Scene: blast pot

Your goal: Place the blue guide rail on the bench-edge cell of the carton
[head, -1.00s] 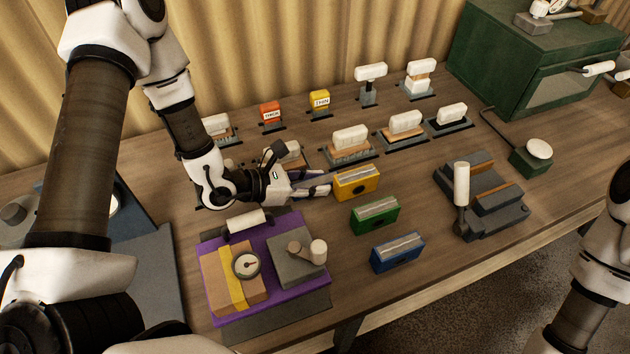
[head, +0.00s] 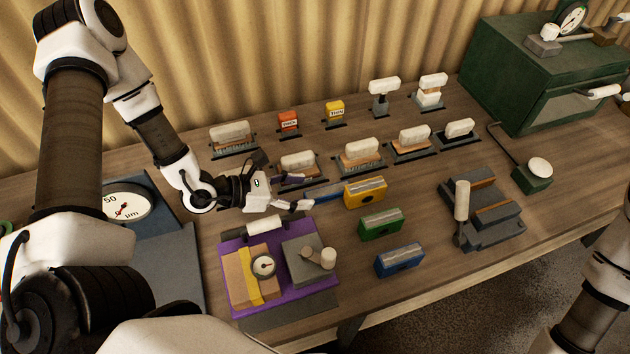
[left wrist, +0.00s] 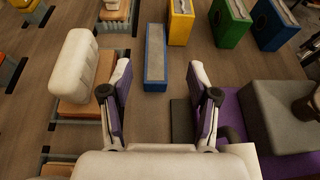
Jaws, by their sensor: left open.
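A long blue bar with a grey top, which looks like the blue guide rail (head: 330,192), lies on the bench beside the yellow block (head: 366,192). In the left wrist view the rail (left wrist: 155,62) points away from me, ahead of and between the fingers. My left gripper (head: 299,193) is open and empty, just left of the rail's near end; its fingers also show in the left wrist view (left wrist: 159,75). A brown box with a yellow band (head: 240,277), perhaps the carton, sits on a purple mat; its cells cannot be made out. My right gripper is out of view.
Green (head: 380,224) and blue (head: 399,261) blocks stand toward the front edge. White-topped pieces (head: 362,151) stand in rows behind. A grey block with a knob (head: 310,262) shares the purple mat (head: 283,300). A dark fixture (head: 485,213) stands right.

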